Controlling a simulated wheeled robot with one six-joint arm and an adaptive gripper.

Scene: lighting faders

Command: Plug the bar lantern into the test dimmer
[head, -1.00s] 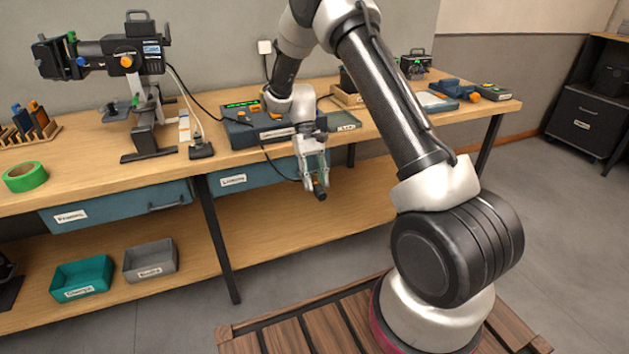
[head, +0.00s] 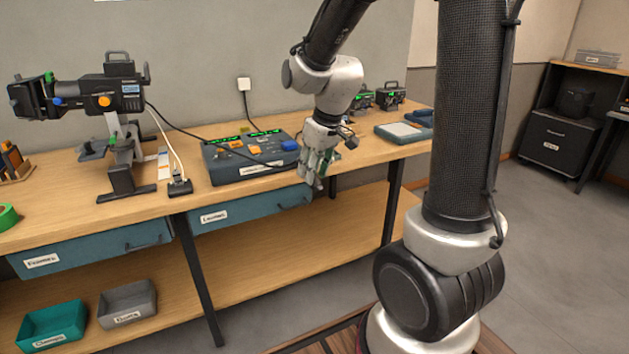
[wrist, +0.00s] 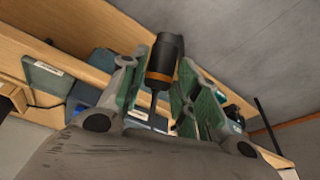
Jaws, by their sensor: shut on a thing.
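The bar lantern, seemingly the black spotlight (head: 118,92) with orange and blue knobs, stands on the bench at the left of the head view. A black cable (head: 172,124) runs from it across the blue-grey console (head: 222,171) toward my gripper (head: 316,172). In the wrist view my gripper (wrist: 162,78) is shut on a black plug (wrist: 166,50) with an orange ring. In the head view my fingers mostly hide the plug, near the bench's front edge, right of the console. Small black boxes with green lights (head: 390,96) stand at the back; I cannot tell which unit is the test dimmer.
A black socket block (head: 180,187) with pale cables sits left of the console. Blue drawers (head: 250,207) hang below the bench top (head: 80,207).

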